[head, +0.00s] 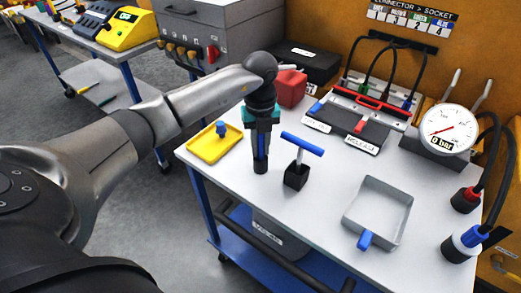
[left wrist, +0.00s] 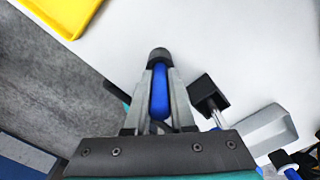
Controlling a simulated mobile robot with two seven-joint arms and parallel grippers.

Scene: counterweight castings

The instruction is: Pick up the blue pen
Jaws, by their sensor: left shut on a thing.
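The blue pen (head: 261,146) is upright between the fingers of my left gripper (head: 261,151), near the front left part of the white table (head: 330,215). In the left wrist view the pen (left wrist: 159,92) shows as a blue shaft between the two grey fingers of the left gripper (left wrist: 159,98), which is shut on it. A dark round piece (left wrist: 158,54) is at the pen's far end; I cannot tell whether it is part of the pen or a holder. The fingers hide part of the pen. My right gripper is not in view.
A blue T-handle (head: 302,144) on a black block (head: 296,177) stands close right of the gripper. A yellow tray (head: 214,150) lies left, a grey open tray (head: 378,212) right. A red block (head: 290,88), connector panel (head: 362,115) and gauge (head: 448,130) stand behind.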

